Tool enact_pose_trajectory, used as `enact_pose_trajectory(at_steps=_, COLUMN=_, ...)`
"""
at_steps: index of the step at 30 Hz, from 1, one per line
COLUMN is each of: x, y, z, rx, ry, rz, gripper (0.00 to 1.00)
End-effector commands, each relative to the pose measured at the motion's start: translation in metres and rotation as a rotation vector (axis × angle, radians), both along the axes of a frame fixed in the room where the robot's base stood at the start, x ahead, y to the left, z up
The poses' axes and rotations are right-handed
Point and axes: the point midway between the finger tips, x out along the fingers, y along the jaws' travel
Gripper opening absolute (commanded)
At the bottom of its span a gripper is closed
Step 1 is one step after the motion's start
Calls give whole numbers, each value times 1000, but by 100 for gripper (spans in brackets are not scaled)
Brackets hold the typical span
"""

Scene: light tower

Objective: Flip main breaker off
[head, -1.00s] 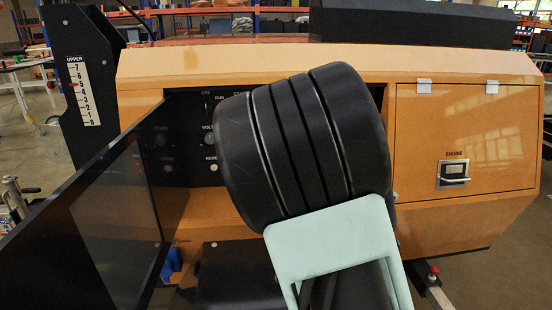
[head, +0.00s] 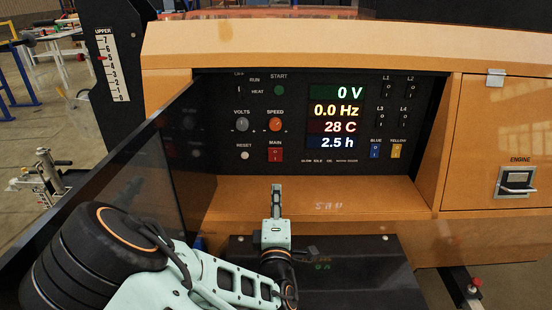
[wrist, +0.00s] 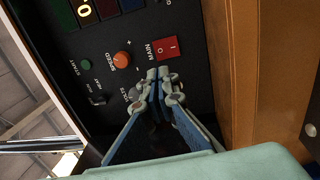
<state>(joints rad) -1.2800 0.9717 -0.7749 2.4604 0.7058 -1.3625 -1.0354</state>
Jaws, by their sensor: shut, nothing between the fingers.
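The main breaker (head: 275,155) is a red rocker switch under the label MAIN, low on the black control panel (head: 300,172). In the wrist view the red main breaker (wrist: 166,48) is marked with a line and a circle, and I cannot tell which side is pressed in. My gripper (head: 276,188) is shut and empty, in front of and below the breaker in the head view. In the wrist view my gripper (wrist: 157,72) has its fingertips together just beside the breaker. I cannot tell whether they touch the panel.
An orange speed knob (head: 275,124), a grey volts knob (head: 241,124) and a white reset button (head: 244,155) surround the breaker. The display (head: 337,118) is lit. A dark tinted door (head: 130,190) stands open at left. An orange ledge (head: 350,202) juts below the panel.

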Motion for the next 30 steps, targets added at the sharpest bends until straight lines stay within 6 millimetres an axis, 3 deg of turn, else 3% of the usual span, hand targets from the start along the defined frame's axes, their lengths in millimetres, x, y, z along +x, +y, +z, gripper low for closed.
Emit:
enact_pose_trajectory(at_steps=8, x=23, y=-1, z=4, rx=1, ry=-1, rz=-4, gripper=0)
enact_pose_trajectory(at_steps=21, x=112, y=0, z=14, rx=1, ry=-2, rz=-2, gripper=0)
enact_pose_trajectory(at_steps=30, x=138, y=0, z=17, rx=0, ry=0, rz=-1, gripper=0)
